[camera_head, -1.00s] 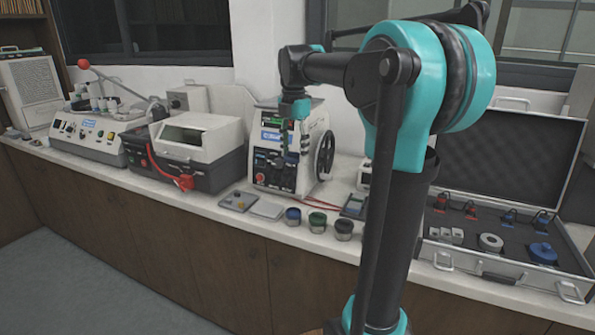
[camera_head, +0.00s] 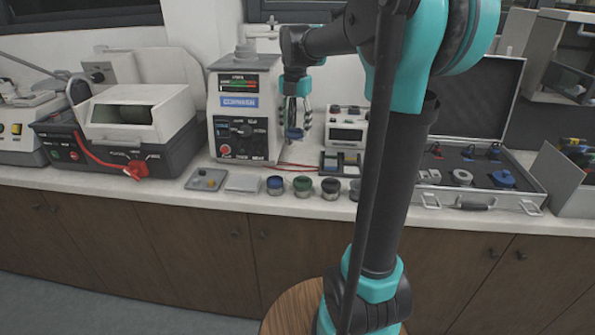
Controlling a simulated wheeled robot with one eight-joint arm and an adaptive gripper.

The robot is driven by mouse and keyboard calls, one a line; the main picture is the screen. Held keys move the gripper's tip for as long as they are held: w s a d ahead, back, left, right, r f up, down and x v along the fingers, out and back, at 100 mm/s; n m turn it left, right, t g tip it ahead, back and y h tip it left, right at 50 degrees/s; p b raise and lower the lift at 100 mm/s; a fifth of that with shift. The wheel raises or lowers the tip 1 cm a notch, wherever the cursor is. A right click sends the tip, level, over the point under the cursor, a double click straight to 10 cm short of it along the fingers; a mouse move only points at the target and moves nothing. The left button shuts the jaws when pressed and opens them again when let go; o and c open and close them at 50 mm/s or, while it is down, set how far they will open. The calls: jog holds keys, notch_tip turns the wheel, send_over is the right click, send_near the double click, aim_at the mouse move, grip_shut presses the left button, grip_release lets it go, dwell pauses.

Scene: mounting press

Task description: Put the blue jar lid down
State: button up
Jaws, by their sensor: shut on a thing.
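The blue jar lid (camera_head: 294,133) is held between the fingertips of my gripper (camera_head: 295,122). My gripper points down and is shut on it, in the air above the counter and in front of the white press's right side. The fingers partly hide the lid. Below and to the left, a jar with a blue top (camera_head: 275,186) stands on the white counter (camera_head: 240,203). A green-topped jar (camera_head: 302,187) and a dark-topped jar (camera_head: 331,188) stand to its right. The lid is apart from all of them.
The press (camera_head: 243,110) stands behind. A grey tray (camera_head: 206,180) and a pale flat slab (camera_head: 243,183) lie left of the jars. A small white device (camera_head: 347,128) and an open case (camera_head: 480,198) are to the right. My arm hides part of the counter.

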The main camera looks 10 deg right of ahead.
aim_at(295, 132)
notch_tip(295, 132, down, 16)
jog(key=shift+f, duration=0.1)
dwell(0.4)
jog(key=o, duration=0.8)
jog(key=shift+c, duration=0.2)
notch_tip(295, 132, up, 12)
jog(key=shift+r, duration=0.1)
jog(key=shift+s, duration=0.1)
